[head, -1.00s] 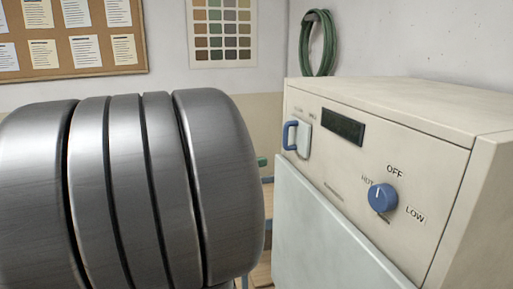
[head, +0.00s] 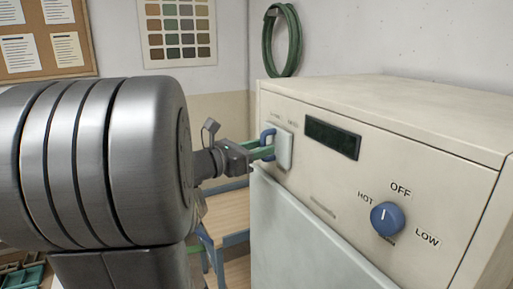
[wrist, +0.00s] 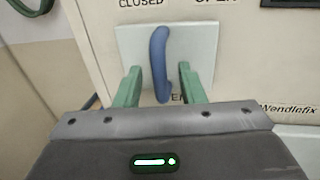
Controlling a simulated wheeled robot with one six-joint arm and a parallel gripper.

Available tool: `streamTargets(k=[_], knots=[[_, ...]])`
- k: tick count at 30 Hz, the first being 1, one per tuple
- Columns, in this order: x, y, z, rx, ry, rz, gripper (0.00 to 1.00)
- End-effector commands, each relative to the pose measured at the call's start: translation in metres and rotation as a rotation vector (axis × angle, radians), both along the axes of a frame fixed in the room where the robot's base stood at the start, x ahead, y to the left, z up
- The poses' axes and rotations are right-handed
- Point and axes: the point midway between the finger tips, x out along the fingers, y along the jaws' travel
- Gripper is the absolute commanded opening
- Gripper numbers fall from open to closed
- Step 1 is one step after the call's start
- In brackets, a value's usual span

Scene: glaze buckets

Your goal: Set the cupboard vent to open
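The vent control is a pale plate with a blue handle on the front of the cream cupboard. In the wrist view the handle (wrist: 158,60) stands roughly upright in front of the plate (wrist: 205,50), below the labels CLOSED on the left and OPEN on the right. The handle also shows in the head view (head: 268,136), partly covered. My gripper (wrist: 160,75) is open, with one green finger on each side of the handle's lower part. Gaps show between the fingers and the handle. A label under the handle is mostly hidden by my gripper.
On the cupboard front (head: 290,100) are a dark display (head: 332,138) and a blue knob (head: 387,218) marked HOT, OFF and LOW, right of the vent. A pale door panel (head: 300,235) is below. A green hose coil (head: 281,40) hangs on the wall behind.

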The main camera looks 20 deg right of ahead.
Motion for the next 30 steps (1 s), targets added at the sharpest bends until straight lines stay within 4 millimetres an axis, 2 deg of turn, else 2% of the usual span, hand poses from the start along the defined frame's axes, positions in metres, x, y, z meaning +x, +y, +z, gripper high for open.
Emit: streamTargets(k=[8,12,14,22,30], knots=[[0.0,-0.001,0.0,0.0,0.0,0.0,0.36],[0.0,-0.001,0.0,0.0,0.0,0.0,0.09],[0.0,-0.001,0.0,0.0,0.0,0.0,0.0],[-0.005,-0.001,0.0,0.001,-0.002,-0.001,0.0],[-0.05,-0.006,-0.001,0.0,-0.004,-0.006,0.0]])
